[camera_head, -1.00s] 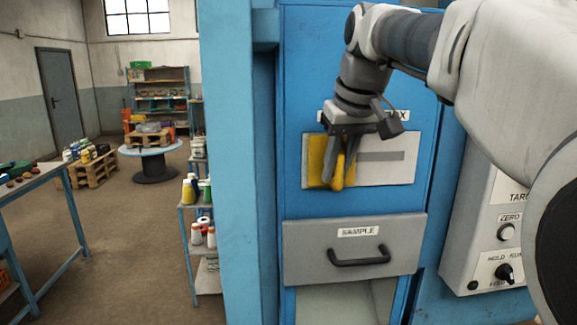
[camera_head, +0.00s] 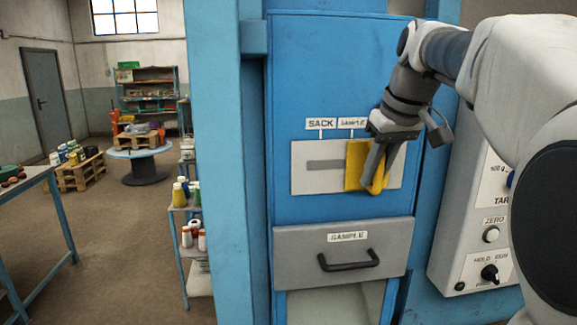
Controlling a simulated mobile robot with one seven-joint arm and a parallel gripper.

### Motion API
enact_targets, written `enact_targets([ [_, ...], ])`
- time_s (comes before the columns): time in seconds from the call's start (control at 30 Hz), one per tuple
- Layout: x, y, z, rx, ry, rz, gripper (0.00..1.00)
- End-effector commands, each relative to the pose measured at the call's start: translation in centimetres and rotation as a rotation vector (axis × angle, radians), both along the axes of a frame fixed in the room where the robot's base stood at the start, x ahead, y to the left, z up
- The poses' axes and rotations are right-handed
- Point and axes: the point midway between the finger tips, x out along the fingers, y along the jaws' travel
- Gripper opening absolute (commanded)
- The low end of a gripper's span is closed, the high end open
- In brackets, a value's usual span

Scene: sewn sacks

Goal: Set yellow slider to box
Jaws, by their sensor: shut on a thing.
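The yellow slider (camera_head: 354,166) sits on the right half of the white slotted plate (camera_head: 301,178) on the blue machine front. My gripper (camera_head: 376,172) points down, is shut on the slider's yellow grip and covers part of it. A SACK label (camera_head: 321,123) and a SAMPLE label (camera_head: 352,122) stand above the plate, each with a tick. The slider's left edge is just below the SAMPLE tick, and its body extends right of it. My gripper hides the area above the plate's right part, so no BOX label is readable now.
A grey SAMPLE drawer (camera_head: 300,258) with a black handle is shut below the plate. A control box (camera_head: 470,230) with knobs stands at the right. A blue post (camera_head: 215,160) is left of the machine. Shelves and tables stand farther left.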

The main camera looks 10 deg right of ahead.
Motion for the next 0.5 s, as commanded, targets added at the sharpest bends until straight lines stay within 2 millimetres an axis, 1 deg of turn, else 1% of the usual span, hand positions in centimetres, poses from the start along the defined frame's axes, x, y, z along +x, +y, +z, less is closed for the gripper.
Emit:
enact_targets([
  [0.03,0.0,-1.2,0.2,0.003,0.001,-0.005,0.0],
  [0.1,0.0,-2.2,0.2,0.002,0.0,-0.003,0.0],
  [0.2,0.0,-2.9,0.1,0.001,-0.001,0.0,0.0],
  [0.5,0.0,-3.2,0.0,-0.002,-0.002,-0.002,0.0],
])
